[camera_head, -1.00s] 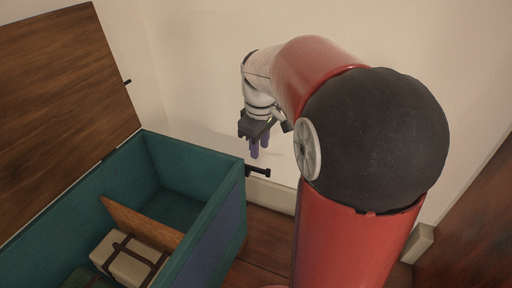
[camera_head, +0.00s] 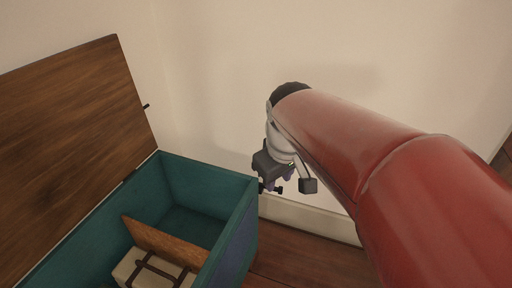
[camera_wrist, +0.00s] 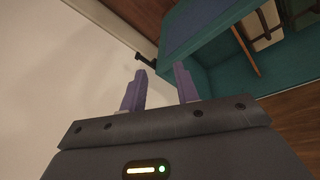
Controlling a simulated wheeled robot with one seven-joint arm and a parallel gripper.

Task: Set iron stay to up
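The iron stay (camera_head: 276,189) is a short dark bar jutting out from the right end of the teal chest, just below its rim. It is partly hidden behind my gripper (camera_head: 274,178). In the wrist view the dark stay (camera_wrist: 145,58) shows beside the chest's corner, just beyond my fingertips. My gripper's two purple fingers (camera_wrist: 160,78) are apart with nothing between them. I cannot tell whether a finger touches the stay. The chest's wooden lid (camera_head: 75,140) stands open, with a small dark peg (camera_head: 146,106) on its right edge.
The teal chest (camera_head: 238,205) holds a wooden divider (camera_head: 165,241) and a pale strapped bundle (camera_head: 150,270). A pale wall stands close behind my gripper, with a skirting board (camera_head: 310,218) below. Wooden floor shows right of the chest.

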